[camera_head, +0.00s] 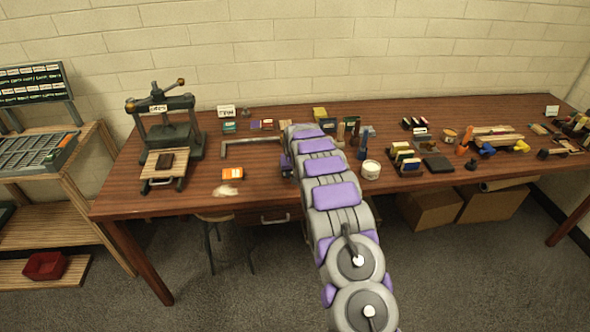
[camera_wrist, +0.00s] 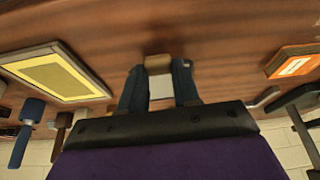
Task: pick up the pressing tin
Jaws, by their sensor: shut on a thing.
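In the wrist view, my gripper (camera_wrist: 158,78) is shut on a small block-like thing with a brown end (camera_wrist: 158,62) and a pale face (camera_wrist: 161,88). One dark blue finger lies on each side of it. The fingers hide its sides, so I cannot be sure from its look that it is the pressing tin. The brown wooden table top fills the space behind it; I cannot tell whether it touches the table. In the head view, my own arm hides the gripper and the held thing.
An orange box (camera_head: 232,174) lies left of my arm; it also shows in the wrist view (camera_wrist: 293,66). A yellow-faced panel (camera_wrist: 58,76) is at the wrist view's left. A white round pot (camera_head: 371,170) stands right of my arm. A press (camera_head: 165,128) stands at the table's left.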

